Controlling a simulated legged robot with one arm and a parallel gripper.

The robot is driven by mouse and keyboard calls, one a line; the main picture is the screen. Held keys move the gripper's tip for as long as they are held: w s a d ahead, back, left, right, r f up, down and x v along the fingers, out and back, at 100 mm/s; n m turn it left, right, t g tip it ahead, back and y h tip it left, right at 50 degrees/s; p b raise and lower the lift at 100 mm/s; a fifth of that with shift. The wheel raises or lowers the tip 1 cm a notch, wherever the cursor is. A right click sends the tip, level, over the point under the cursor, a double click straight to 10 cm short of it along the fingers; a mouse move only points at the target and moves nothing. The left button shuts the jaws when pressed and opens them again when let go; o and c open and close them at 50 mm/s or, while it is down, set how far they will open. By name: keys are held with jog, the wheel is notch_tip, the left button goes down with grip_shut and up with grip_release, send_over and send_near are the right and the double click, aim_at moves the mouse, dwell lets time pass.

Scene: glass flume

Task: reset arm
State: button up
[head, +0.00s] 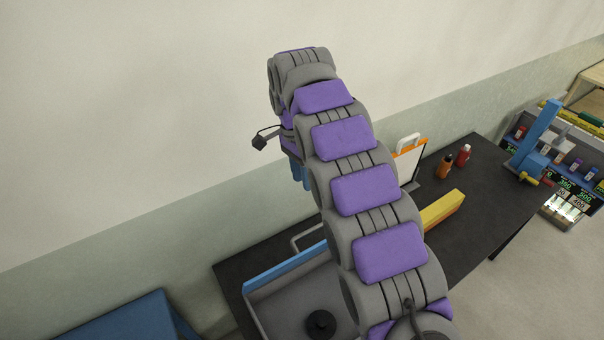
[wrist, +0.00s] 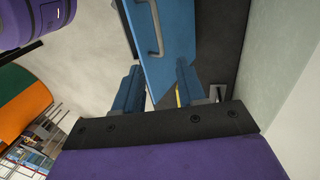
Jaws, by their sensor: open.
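My arm, with purple pads on grey links, reaches up from the bottom of the head view and bends down at its far end. My gripper (head: 300,172) hangs there near the wall, partly hidden by the arm, with its blue fingers pointing down. In the wrist view my gripper (wrist: 158,75) has its two blue fingers apart, with no object seen held between them. Beyond them is a blue panel (wrist: 172,62) with a metal handle (wrist: 154,28). I cannot tell how far the fingers are from the panel.
A black table (head: 475,215) carries a grey tray (head: 290,308) with a blue edge, a yellow block (head: 441,210), an orange bottle (head: 445,167) and a red bottle (head: 463,155). A blue stand (head: 532,140) is at right, a blue box (head: 125,322) lower left. The wall (head: 130,120) runs behind.

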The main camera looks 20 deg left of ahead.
jog(key=s+d+f+n+b, duration=0.15)
jog(key=s+d+b, duration=0.35)
jog(key=d, duration=0.6)
jog(key=s+d+f+n+b, duration=0.1)
jog(key=s+d+f+b, duration=0.4)
jog(key=d, duration=0.7)
jog(key=s+d+f+n+b, duration=0.1)
jog(key=s+d+f+b, duration=0.2)
jog(key=s+f, duration=0.2)
jog(key=s+d+f+n+y+b, duration=0.1)
jog(key=s+d+f+b, duration=0.3)
jog(key=s, duration=0.7)
jog(key=s+d+f+n+y+b, duration=0.1)
jog(key=s+d+f+n+b, duration=0.2)
jog(key=s+f, duration=0.3)
jog(key=shift+s+d+b, duration=0.45)
jog(key=shift+s+b, duration=0.15)
jog(key=shift+s, duration=0.45)
